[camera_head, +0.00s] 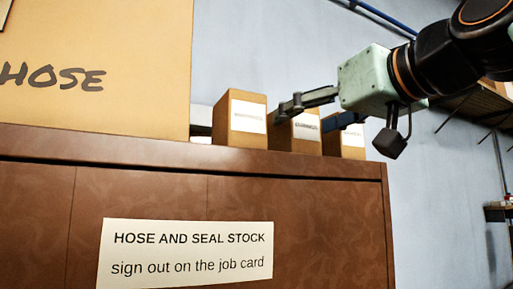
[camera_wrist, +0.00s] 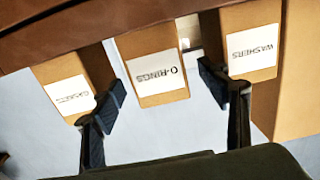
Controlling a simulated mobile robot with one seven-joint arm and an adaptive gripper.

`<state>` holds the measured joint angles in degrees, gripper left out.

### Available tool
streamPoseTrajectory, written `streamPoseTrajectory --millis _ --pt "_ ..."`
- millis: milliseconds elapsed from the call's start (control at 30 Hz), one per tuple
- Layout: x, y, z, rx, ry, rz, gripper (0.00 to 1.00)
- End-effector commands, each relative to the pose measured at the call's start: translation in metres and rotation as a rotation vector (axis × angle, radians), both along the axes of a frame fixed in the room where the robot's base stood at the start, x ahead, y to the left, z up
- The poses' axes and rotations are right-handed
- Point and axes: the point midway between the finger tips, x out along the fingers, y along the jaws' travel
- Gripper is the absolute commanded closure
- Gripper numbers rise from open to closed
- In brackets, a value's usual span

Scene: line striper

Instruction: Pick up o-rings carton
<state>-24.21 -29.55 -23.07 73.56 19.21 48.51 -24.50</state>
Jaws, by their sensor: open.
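The o-rings carton (camera_wrist: 158,88) is a small brown box with a white label, the middle one of three in a row. In the head view, the o-rings carton (camera_head: 306,144) stands upright on top of the brown cabinet, partly hidden by a finger. My gripper (camera_wrist: 163,83) is open and empty. In the wrist view its fingers show on either side of the carton's label end, with gaps. In the head view, my gripper (camera_head: 308,113) reaches in from the right at the carton's upper part. I cannot tell whether the fingertips have passed its front face.
The washers carton (camera_wrist: 252,50) and a similar carton, its label hard to read (camera_wrist: 72,92), flank it closely; each finger is near one. A large box marked HOSE (camera_head: 95,75) stands left on the brown cabinet (camera_head: 330,210). A shelf (camera_head: 490,105) is at the right.

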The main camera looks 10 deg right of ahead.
Motion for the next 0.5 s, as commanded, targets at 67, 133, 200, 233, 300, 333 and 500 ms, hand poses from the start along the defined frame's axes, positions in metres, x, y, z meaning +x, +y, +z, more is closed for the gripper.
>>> streamPoseTrajectory --millis 67,133,200,233,300,333,500 --pt "0.001 0.000 0.001 0.000 -0.001 0.000 0.32" --pt "0.008 0.003 0.001 0.000 0.001 0.001 0.32" --pt "0.019 0.007 0.001 -0.001 0.003 0.001 0.32" --pt "0.024 0.008 0.001 -0.001 0.002 0.001 0.32" --pt "0.035 0.012 0.001 -0.002 0.003 0.001 0.32" --pt "0.039 0.013 0.001 -0.001 0.002 0.001 0.32" --pt "0.053 0.017 0.000 0.000 0.000 0.000 0.32"
